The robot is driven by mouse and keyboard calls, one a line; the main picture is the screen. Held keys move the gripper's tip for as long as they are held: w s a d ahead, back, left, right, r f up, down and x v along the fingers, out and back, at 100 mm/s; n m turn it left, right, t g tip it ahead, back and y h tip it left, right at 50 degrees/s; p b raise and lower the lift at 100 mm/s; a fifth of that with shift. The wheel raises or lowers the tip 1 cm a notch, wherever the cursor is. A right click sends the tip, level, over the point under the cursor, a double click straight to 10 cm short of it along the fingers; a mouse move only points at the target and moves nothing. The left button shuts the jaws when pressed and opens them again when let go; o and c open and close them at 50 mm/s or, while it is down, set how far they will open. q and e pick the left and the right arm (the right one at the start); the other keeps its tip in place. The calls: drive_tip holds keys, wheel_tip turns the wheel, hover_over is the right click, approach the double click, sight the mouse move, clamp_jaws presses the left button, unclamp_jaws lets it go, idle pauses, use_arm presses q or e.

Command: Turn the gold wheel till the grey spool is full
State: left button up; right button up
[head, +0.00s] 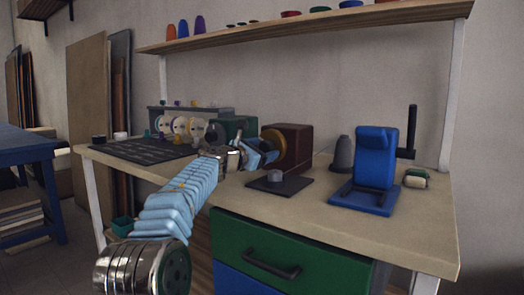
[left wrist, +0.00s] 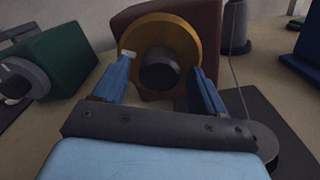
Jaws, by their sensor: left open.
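The gold wheel (head: 272,142) stands upright on the front of a dark red-brown box (head: 298,146). In the left wrist view the gold wheel (left wrist: 184,36) faces me, with a dark round hub at its centre. My left gripper (head: 262,155) is open in front of it. Its blue fingers (left wrist: 163,66) lie either side of the hub, over the wheel's lower part; I cannot tell whether they touch it. A short grey spool (head: 275,176) stands on a dark plate; how full it is cannot be made out. My right gripper is not in view.
A grey cone (head: 342,155) and a blue stand (head: 376,160) are to the right. A green box (left wrist: 60,58) with a grey disc is left of the wheel. A shelf (head: 330,21) hangs above. The bench front right (head: 400,235) is clear.

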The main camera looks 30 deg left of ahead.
use_arm(q)
drive_tip(key=shift+s, duration=0.15)
drive_tip(key=shift+s, duration=0.35)
drive_tip(key=s, duration=0.4)
drive_tip(key=s+b, duration=0.1)
drive_tip(key=s, duration=0.3)
drive_tip(key=s+a, duration=0.1)
drive_tip(key=s, duration=0.3)
drive_tip(key=shift+s+b, duration=0.35)
drive_tip(key=shift+s, duration=0.05)
